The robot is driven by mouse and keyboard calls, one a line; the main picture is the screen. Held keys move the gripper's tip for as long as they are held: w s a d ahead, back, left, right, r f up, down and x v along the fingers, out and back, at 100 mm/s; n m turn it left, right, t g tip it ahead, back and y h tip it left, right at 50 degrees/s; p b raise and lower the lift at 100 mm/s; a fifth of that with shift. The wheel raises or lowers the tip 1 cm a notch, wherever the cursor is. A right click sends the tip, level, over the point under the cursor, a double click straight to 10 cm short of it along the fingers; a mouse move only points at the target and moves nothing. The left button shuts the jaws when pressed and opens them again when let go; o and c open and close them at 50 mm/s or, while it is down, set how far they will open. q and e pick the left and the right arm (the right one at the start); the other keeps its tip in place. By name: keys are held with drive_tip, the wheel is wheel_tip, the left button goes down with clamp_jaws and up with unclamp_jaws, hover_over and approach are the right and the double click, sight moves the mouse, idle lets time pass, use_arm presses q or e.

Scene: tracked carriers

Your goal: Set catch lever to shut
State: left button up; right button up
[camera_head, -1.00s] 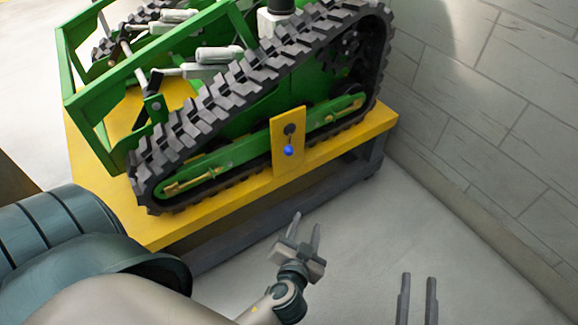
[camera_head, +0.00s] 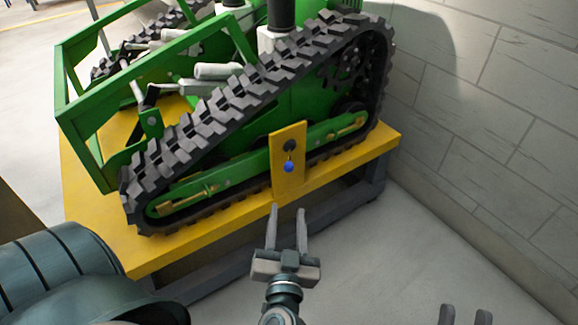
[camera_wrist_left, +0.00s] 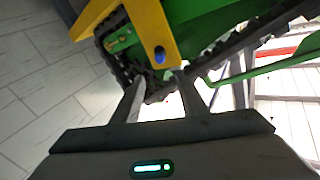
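The catch lever is a short dark arm with a blue knob (camera_head: 289,167) on a yellow upright plate (camera_head: 288,183) at the side of the green tracked carrier (camera_head: 225,165). It hangs down from a dark round pivot. My left gripper (camera_head: 288,210) is open and empty, just below and in front of the plate, its fingers pointing at it. In the left wrist view the blue knob (camera_wrist_left: 159,55) shows beyond the fingertips (camera_wrist_left: 157,77), apart from them. My right gripper (camera_head: 466,312) shows only its two separated fingertips at the bottom edge.
The carrier stands on a yellow platform (camera_head: 128,250) with a dark frame below it. A grey block wall (camera_head: 480,110) rises at the right. The floor between platform and wall is clear.

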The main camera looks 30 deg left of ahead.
sight(289, 170)
use_arm(q)
drive_tip(key=x, duration=1.5)
drive_tip(key=shift+w+a, duration=0.5)
drive_tip(key=shift+w, duration=0.25)
use_arm(e)
drive_tip(key=shift+a+f, duration=0.1)
drive_tip(key=shift+a, duration=0.05)
use_arm(q)
drive_tip(key=c, duration=0.8)
clamp_jaws()
use_arm(e)
drive_tip(key=shift+s+f, duration=0.1)
drive_tip(key=shift+f, duration=0.2)
